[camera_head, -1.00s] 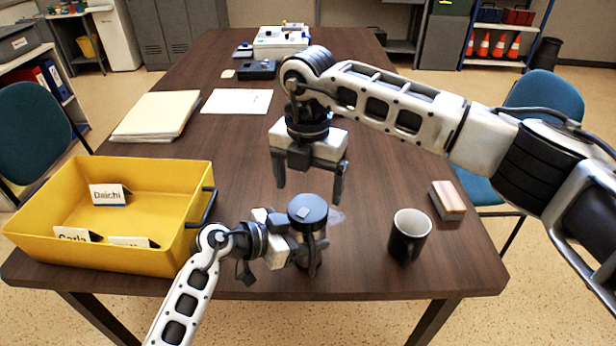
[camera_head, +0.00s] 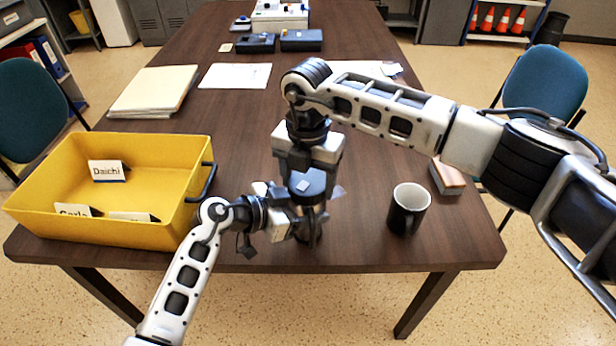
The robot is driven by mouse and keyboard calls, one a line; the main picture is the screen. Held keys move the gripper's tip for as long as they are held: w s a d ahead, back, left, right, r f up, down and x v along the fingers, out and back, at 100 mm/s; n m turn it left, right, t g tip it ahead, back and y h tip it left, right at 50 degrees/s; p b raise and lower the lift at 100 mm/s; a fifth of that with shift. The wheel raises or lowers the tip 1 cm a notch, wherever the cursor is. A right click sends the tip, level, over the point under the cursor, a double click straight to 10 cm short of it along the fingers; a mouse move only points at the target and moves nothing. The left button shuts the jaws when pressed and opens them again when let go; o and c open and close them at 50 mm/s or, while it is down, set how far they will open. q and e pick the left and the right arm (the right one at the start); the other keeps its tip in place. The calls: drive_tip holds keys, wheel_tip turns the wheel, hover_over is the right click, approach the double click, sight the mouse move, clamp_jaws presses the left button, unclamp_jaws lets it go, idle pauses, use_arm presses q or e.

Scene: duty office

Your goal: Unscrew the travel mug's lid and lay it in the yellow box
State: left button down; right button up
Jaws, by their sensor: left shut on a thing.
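The travel mug (camera_head: 309,228) stands upright near the table's front edge, with its dark lid (camera_head: 308,183) on top. My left gripper (camera_head: 300,222) comes in from the left and is shut on the mug's body below the lid. My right gripper (camera_head: 307,172) points down at the lid, just behind or around it. Its fingers look spread, but their tips are partly hidden, and I cannot tell whether they touch the lid. The yellow box (camera_head: 100,231) is on the table's left side, with several name cards such as Daichi (camera_head: 107,171) in it.
A black mug with a white inside (camera_head: 408,210) stands right of the travel mug. A wood-topped block (camera_head: 448,178) lies near the right edge. Papers (camera_head: 235,76), a folder stack (camera_head: 154,92) and dark cases (camera_head: 301,40) are farther back. My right arm spans the table's right side.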

drive_tip(key=n, duration=0.3)
drive_tip(key=o, duration=1.1)
wheel_tip(320, 180, up, 4)
drive_tip(key=shift+r, duration=0.25)
drive_tip(key=shift+c, duration=0.5)
wheel_tip(320, 180, up, 3)
drive_tip(key=m, duration=0.3)
drive_tip(key=shift+r, duration=0.1)
drive_tip(key=shift+f, duration=3.85)
